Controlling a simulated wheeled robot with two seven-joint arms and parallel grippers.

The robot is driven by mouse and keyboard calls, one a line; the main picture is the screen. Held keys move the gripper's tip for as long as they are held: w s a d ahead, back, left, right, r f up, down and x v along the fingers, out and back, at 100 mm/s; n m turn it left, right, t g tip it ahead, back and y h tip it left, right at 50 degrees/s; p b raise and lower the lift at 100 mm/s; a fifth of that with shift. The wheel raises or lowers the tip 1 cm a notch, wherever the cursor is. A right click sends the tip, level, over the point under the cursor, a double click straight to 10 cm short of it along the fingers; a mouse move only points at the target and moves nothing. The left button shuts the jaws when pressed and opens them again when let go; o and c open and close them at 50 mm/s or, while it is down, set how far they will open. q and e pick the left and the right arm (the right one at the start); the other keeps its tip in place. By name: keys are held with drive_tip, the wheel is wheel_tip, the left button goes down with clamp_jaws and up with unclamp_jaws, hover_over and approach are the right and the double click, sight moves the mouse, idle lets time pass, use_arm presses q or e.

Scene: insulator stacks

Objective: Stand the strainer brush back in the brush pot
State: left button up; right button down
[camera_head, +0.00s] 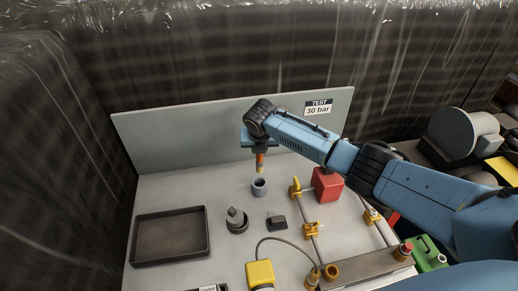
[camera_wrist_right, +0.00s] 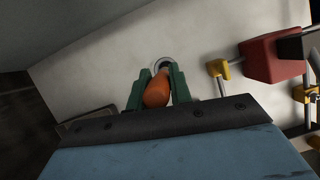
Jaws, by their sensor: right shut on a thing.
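My right gripper (camera_head: 260,152) is shut on the strainer brush (camera_head: 260,168), which hangs upright with its yellow lower end downward. In the right wrist view the brush's orange handle (camera_wrist_right: 157,90) sits between the green fingers of the gripper (camera_wrist_right: 159,92). The grey brush pot (camera_head: 259,188) stands on the bench just below the brush in the head view. Its round rim (camera_wrist_right: 163,60) shows beyond the fingertips in the right wrist view, partly hidden by the handle and fingers. A small gap shows between brush and pot in the head view. My left gripper is out of view.
A black tray (camera_head: 208,237) lies at left. A grey round part (camera_head: 237,222) and a small dark block (camera_head: 277,223) stand in front of the pot. Yellow-clamped pipework and a red block (camera_head: 328,185) are at right. A grey panel (camera_head: 190,130) rises behind.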

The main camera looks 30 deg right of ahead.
sight(259, 168)
drive_tip(key=shift+f+b, duration=3.65)
drive_tip(key=shift+f, duration=1.05)
drive_tip(key=c, duration=1.2)
unclamp_jaws()
drive_tip(key=p+v, duration=0.2)
drive_tip(key=v, duration=1.1)
drive_tip(key=shift+s+a+r, duration=0.1)
drive_tip(key=shift+s+r, duration=0.05)
drive_tip(key=shift+r, duration=0.1)
